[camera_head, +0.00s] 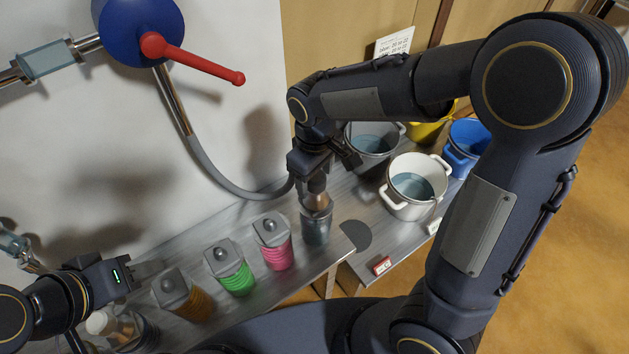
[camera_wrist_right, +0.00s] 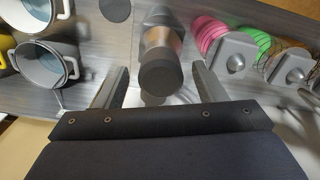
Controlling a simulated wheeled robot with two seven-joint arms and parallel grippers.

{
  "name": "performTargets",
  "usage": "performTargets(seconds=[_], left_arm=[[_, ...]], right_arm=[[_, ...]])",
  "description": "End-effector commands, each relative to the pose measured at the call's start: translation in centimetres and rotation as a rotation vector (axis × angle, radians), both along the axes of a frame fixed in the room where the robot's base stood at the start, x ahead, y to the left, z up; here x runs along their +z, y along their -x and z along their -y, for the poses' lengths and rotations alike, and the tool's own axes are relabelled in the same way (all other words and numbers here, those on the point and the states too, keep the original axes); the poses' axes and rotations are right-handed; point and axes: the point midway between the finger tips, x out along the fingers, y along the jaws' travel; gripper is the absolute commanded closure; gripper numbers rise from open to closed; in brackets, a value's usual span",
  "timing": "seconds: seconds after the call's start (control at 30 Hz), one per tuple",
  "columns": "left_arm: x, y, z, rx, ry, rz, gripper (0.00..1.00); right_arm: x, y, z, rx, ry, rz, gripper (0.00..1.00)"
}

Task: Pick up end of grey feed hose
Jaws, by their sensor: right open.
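The grey feed hose (camera_head: 215,174) runs down from the blue valve (camera_head: 141,28) and curves right to my right gripper (camera_head: 318,178). There the arm hides part of it. Below that gripper, a piece with a copper-coloured band (camera_head: 316,200) stands over a grey jar (camera_head: 316,229). In the right wrist view a dark-ended piece with a copper band (camera_wrist_right: 162,42) lies between the two parted fingers of my right gripper (camera_wrist_right: 158,88). I cannot tell if it is the hose's end. My left gripper (camera_head: 148,277) is at the lower left, far from the hose; its opening is unclear.
Pink (camera_head: 277,253), green (camera_head: 236,278) and orange (camera_head: 196,303) jars with square knobbed lids stand along the metal counter. A white pot (camera_head: 409,206), a grey pot (camera_head: 356,150), a blue bucket (camera_head: 464,150) and a yellow one (camera_head: 428,128) are to the right.

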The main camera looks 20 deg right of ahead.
Motion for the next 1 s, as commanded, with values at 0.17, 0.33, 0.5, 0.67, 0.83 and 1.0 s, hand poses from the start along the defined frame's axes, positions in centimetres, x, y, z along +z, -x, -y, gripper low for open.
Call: performTargets(seconds=[0.17,0.33,0.5,0.67,0.83,1.0], left_arm=[[0.3,0.0,0.0,0.0,0.0,0.0,0.64],[0.2,0.0,0.0,0.0,0.0,0.0,0.64],[0.2,0.0,0.0,0.0,0.0,0.0,0.64],[0.2,0.0,0.0,0.0,0.0,0.0,0.64],[0.2,0.0,0.0,0.0,0.0,0.0,0.64],[0.3,0.0,0.0,0.0,0.0,0.0,0.64]], right_arm=[[-1.9,0.0,0.0,0.0,0.0,0.0,0.36],[-2.2,0.0,0.0,0.0,-0.001,0.002,0.36],[-2.1,0.0,0.0,0.0,-0.001,0.002,0.48],[-2.1,0.0,0.0,-0.001,-0.002,0.002,0.69],[-2.1,-0.1,0.0,-0.001,-0.002,0.003,0.89],[-2.0,-0.1,0.0,-0.001,-0.002,0.003,0.89]])
